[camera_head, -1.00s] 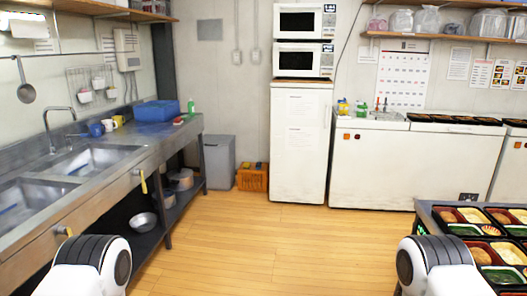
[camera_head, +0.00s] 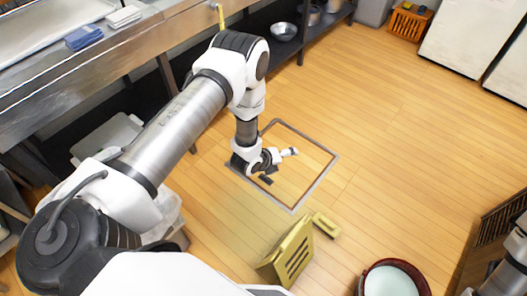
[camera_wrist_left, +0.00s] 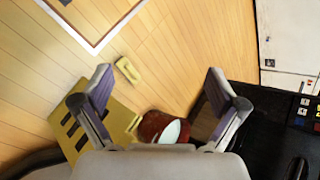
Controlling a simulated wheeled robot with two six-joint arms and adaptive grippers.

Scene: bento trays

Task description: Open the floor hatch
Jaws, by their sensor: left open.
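The floor hatch (camera_head: 308,168) is a wood-faced square with a grey metal frame, lying flush and shut in the wooden floor. In the left wrist view a corner of its frame (camera_wrist_left: 93,50) shows at the top left. My left gripper (camera_head: 278,166) is over the left part of the hatch and hides some of it. Its fingers are spread with nothing between them, as the left wrist view (camera_wrist_left: 160,95) also shows. I cannot tell whether it touches the hatch. No handle on the hatch is clearly visible. My right gripper is out of view.
A yellow slatted object (camera_head: 289,255) and a small yellow piece (camera_head: 326,225) stand just in front of the hatch. A red-rimmed bucket (camera_head: 372,270) is at the bottom right. The steel counter (camera_head: 100,75) runs along the left. Floor right of the hatch is clear.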

